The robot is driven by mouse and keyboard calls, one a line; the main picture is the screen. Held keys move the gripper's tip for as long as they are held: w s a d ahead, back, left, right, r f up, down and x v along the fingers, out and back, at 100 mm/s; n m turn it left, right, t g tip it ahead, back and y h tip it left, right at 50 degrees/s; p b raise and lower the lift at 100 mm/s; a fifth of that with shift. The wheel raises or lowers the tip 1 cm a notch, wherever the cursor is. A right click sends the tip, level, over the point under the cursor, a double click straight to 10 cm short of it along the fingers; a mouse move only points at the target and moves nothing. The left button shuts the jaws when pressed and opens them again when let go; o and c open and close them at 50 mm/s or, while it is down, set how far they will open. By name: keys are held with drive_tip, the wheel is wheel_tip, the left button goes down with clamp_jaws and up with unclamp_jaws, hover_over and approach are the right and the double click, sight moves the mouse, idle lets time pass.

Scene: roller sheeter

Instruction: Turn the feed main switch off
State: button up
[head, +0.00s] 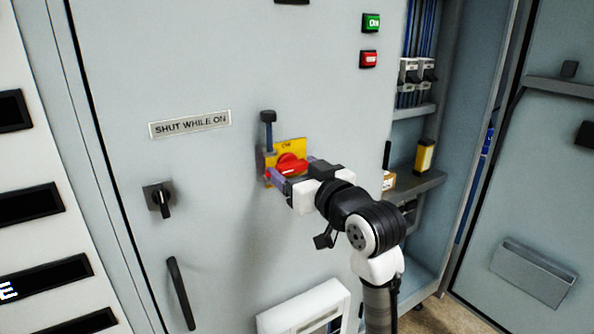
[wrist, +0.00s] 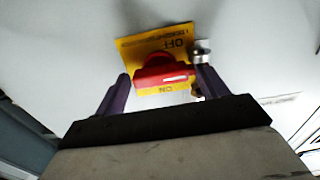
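A red rotary switch handle (head: 291,163) sits on a yellow plate (head: 298,148) on the grey cabinet door. The wrist view shows the red handle (wrist: 160,75) lying roughly level across its yellow plate (wrist: 140,46), with lettering above and below it. My gripper (head: 289,170) is at the switch, its purple fingers on either side of the handle. In the wrist view my gripper (wrist: 161,77) is open, one fingertip close to each end of the handle. I cannot tell whether they touch it. The gripper hides part of the plate in the head view.
A blue lever with a black knob (head: 268,118) stands just left of the plate. A black rotary knob (head: 160,199), a door handle (head: 180,293) and a "SHUT WHILE ON" label (head: 190,124) are further left. Green (head: 371,23) and red (head: 369,59) buttons are above right.

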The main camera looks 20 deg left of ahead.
drive_tip(key=shift+o, duration=0.6)
drive_tip(key=shift+s+d, duration=0.15)
drive_tip(key=shift+d, duration=0.1)
drive_tip(key=b+v, duration=0.2)
drive_tip(key=v, duration=1.1)
drive_tip(key=shift+s, duration=0.1)
